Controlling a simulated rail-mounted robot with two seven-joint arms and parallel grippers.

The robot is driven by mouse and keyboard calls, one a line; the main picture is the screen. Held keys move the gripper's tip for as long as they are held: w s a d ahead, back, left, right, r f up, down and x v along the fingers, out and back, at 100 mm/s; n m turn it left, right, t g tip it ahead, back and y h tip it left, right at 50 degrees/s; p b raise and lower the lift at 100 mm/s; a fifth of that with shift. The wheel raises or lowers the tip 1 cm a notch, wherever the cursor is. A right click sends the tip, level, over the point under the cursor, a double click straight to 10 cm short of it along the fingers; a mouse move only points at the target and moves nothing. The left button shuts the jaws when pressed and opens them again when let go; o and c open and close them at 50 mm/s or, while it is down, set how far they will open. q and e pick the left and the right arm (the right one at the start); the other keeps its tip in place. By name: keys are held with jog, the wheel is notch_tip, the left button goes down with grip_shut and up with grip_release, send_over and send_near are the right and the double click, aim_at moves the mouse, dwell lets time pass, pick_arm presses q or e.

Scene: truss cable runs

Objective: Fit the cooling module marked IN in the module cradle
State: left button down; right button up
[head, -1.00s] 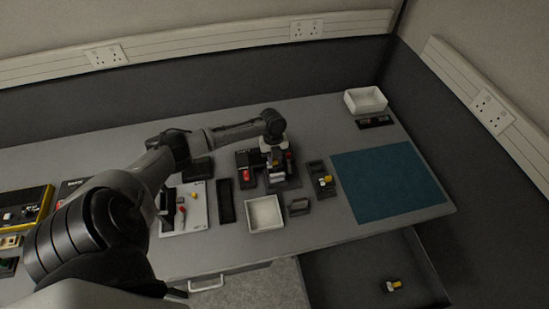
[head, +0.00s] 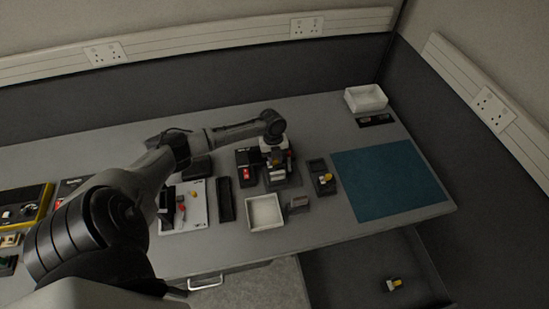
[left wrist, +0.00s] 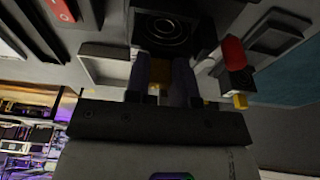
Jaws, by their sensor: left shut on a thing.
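My left gripper (head: 276,158) is over a dark block-shaped holder (head: 282,182) near the middle of the bench, probably the module cradle. In the left wrist view the gripper (left wrist: 161,90) is shut on a yellow grip (left wrist: 160,72). A dark block with a round ringed face (left wrist: 168,30) shows just beyond the fingertips. I cannot tell whether the yellow grip belongs to that block, or how deep it sits. No IN mark is readable. A red knob (left wrist: 232,52) stands close to the right of the fingers. My right gripper is not in view.
A white tray (head: 265,212) and small stand (head: 298,203) are in front. The teal mat (head: 390,180) is clear. An open drawer holds a yellow-topped piece (head: 394,283).

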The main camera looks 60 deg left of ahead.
pick_arm(q)
jog(key=shift+f, duration=0.25)
jog(key=shift+f+b, duration=0.55)
jog(key=shift+f, duration=0.05)
jog(key=c, duration=0.6)
grip_release()
jog(key=shift+o, duration=0.2)
jog(key=shift+r, duration=0.1)
